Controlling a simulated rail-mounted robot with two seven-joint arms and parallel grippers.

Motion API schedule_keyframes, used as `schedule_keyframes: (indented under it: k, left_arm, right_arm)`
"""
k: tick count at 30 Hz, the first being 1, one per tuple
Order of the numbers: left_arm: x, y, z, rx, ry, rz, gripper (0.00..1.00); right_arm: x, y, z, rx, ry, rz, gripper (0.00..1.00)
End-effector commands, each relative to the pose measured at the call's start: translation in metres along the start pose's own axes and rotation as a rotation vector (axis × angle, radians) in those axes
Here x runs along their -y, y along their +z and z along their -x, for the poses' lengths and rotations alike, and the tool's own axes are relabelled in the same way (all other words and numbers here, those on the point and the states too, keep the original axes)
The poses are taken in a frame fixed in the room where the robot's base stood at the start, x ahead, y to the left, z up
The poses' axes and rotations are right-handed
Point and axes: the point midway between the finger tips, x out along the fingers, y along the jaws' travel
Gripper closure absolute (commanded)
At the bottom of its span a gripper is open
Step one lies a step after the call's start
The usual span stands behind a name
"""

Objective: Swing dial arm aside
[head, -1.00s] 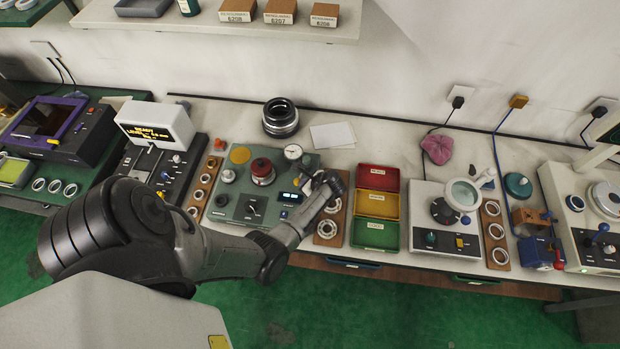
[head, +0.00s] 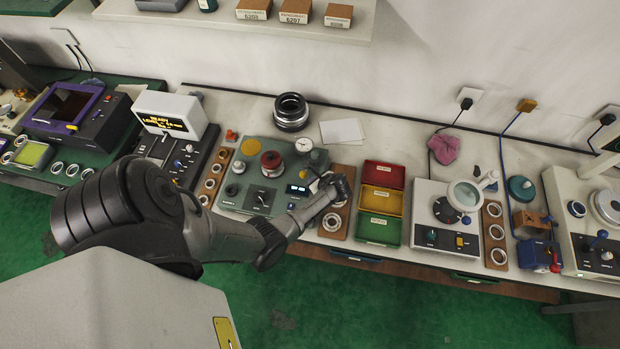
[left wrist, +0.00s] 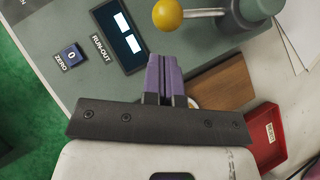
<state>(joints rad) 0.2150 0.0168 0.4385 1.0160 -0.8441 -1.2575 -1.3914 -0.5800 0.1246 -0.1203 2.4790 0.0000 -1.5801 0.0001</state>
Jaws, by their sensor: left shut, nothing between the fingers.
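The dial gauge (head: 304,145) has a round white face and stands at the back right of the grey-green run-out tester (head: 238,201). In the left wrist view, a grey lever with a yellow ball knob (left wrist: 168,14) reaches left from a grey-green post (left wrist: 250,12). My left gripper (left wrist: 163,62) has purple fingers, pressed together and empty. They point at the tester's right edge, below the yellow knob and apart from it in the picture. In the head view, the left gripper (head: 317,182) is small and partly hidden by my wrist. My right gripper is not in view.
A wooden board with rings (head: 335,222) lies right of the tester, beside the red, yellow and green bins (head: 380,201). The red bin (left wrist: 265,137) also shows in the left wrist view. A stack of dark rings (head: 291,112) and white paper (head: 341,132) lie behind.

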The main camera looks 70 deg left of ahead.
Motion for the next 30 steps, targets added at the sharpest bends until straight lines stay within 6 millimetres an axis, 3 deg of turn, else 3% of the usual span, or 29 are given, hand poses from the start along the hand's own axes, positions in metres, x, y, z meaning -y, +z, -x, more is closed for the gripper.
schedule_keyframes:
  k: [1, 9, 15, 21, 30]
  left_arm:
    - [0.002, -0.003, 0.011, -0.001, 0.000, -0.001, 1.00]
    - [0.003, -0.004, 0.062, -0.001, -0.002, 0.004, 1.00]
    - [0.004, -0.005, 0.090, -0.001, -0.002, 0.003, 1.00]
    - [0.004, -0.005, 0.105, -0.001, -0.001, 0.002, 1.00]
    - [0.004, -0.004, 0.108, 0.000, 0.000, 0.002, 1.00]
  right_arm:
    - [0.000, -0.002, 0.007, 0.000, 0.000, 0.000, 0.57]
    - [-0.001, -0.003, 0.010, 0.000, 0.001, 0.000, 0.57]
    - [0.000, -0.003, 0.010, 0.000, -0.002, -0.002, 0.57]
    - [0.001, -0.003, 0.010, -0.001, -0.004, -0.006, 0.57]
    - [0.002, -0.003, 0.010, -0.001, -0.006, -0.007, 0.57]
